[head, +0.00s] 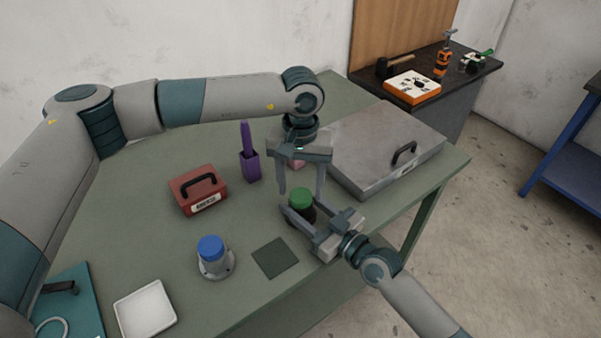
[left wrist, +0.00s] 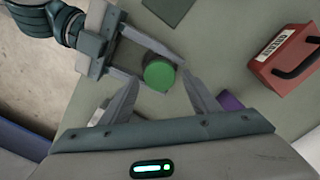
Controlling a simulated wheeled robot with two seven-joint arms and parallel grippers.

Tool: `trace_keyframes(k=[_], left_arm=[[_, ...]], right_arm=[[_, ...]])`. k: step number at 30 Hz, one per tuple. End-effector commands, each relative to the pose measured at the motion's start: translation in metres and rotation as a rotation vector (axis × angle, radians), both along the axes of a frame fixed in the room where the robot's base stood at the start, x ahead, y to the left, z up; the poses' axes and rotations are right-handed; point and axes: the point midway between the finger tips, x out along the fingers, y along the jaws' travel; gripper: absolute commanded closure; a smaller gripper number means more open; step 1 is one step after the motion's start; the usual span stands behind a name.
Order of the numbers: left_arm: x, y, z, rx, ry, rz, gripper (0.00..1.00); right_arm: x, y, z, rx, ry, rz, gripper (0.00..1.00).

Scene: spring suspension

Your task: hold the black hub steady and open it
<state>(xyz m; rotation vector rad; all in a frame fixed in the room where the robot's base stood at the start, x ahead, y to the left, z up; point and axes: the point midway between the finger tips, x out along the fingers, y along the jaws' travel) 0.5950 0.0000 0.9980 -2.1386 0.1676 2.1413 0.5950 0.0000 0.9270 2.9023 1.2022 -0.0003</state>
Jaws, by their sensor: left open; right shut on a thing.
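The black hub (head: 306,214) stands upright on the green table with a green cap (head: 302,197) on top. In the left wrist view the green cap (left wrist: 159,75) hides most of the hub. My right gripper (head: 300,212) is shut on the hub, with its fingers on either side of the body below the cap; it also shows in the left wrist view (left wrist: 160,72). My left gripper (head: 301,192) is open and points down above the cap. In the left wrist view its fingers (left wrist: 160,90) are spread, with the cap just beyond their tips.
A blue-capped grey hub (head: 212,256), a dark square mat (head: 275,258), a white tray (head: 145,309), a red box (head: 199,191), a purple holder (head: 250,167) and a large metal case (head: 385,150) stand around. The table (head: 232,298) is clear between them.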

Motion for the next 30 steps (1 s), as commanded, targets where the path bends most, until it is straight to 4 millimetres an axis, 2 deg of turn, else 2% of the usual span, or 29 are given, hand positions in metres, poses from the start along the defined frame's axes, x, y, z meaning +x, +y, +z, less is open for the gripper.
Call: trace_keyframes(k=[6,16,17,22,30], left_arm=[[0.0,0.0,-0.017,-0.001,-0.001,0.0,0.45],[0.0,0.0,-0.02,0.0,-0.001,0.0,0.45],[0.0,0.0,-0.02,0.0,-0.001,0.0,0.47],[0.0,0.0,-0.02,0.0,-0.001,0.0,0.86],[0.0,0.0,-0.02,0.0,-0.001,0.075,0.87]], right_arm=[[0.0,0.0,0.0,-0.001,0.001,0.0,1.0],[0.0,0.0,0.0,-0.001,0.001,0.0,1.0],[0.0,0.0,0.0,-0.001,0.001,0.0,1.0],[0.0,0.0,0.0,-0.001,0.001,0.0,1.0],[0.0,0.0,0.0,-0.001,0.001,-0.001,1.0]])
